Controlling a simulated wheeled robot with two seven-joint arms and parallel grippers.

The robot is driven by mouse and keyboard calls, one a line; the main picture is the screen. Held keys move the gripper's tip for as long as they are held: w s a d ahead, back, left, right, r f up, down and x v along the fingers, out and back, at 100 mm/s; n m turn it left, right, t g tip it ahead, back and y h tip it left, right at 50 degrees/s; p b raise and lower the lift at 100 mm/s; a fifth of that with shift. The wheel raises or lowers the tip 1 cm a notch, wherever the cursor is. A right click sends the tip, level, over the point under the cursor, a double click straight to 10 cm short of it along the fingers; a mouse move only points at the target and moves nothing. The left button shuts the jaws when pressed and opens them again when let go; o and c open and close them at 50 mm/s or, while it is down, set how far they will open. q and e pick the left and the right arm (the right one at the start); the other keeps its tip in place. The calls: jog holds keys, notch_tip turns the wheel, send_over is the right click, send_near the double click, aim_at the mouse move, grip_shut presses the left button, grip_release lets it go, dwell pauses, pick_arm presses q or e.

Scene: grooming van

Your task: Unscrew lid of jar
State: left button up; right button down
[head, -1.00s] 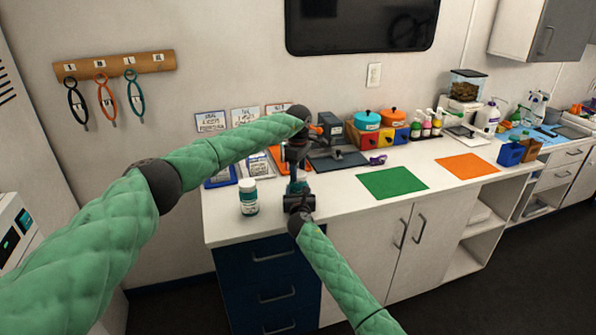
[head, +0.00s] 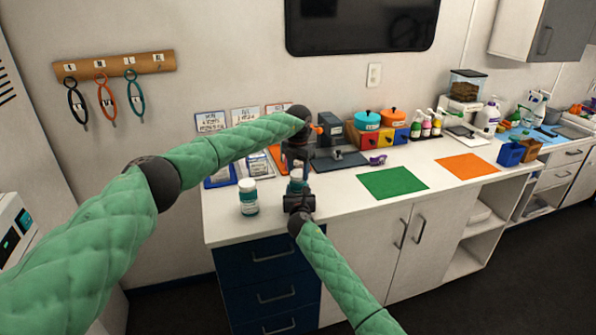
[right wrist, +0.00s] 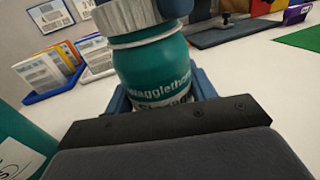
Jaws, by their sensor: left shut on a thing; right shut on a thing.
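A teal jar (head: 297,186) with a pale ridged lid stands upright near the counter's front left. In the right wrist view the jar (right wrist: 155,75) shows its white lettering, and the lid (right wrist: 130,22) sits on top. My right gripper (head: 298,200) is shut around the jar's lower body, its blue fingers on either side. My left gripper (head: 297,174) comes down from above and is shut on the lid. Part of a blue finger of it shows at the lid's edge in the right wrist view. The lid's top is cut off there.
A second teal jar (head: 248,199) with a white lid stands just left of the held one. Card trays (head: 221,178) lie behind. A green mat (head: 392,182) and an orange mat (head: 467,166) lie to the right on the white counter (head: 340,200).

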aim_at(298, 173)
pick_arm(q)
jog(key=n, duration=0.4)
jog(key=shift+w+r, duration=0.1)
pick_arm(e)
jog(key=shift+a, duration=0.1)
pick_arm(q)
jog(key=shift+r, duration=1.05)
dwell(0.5)
jog(key=shift+r, duration=2)
pick_arm(e)
jog(key=shift+c, duration=2.1)
grip_release()
jog(key=shift+s, duration=0.1)
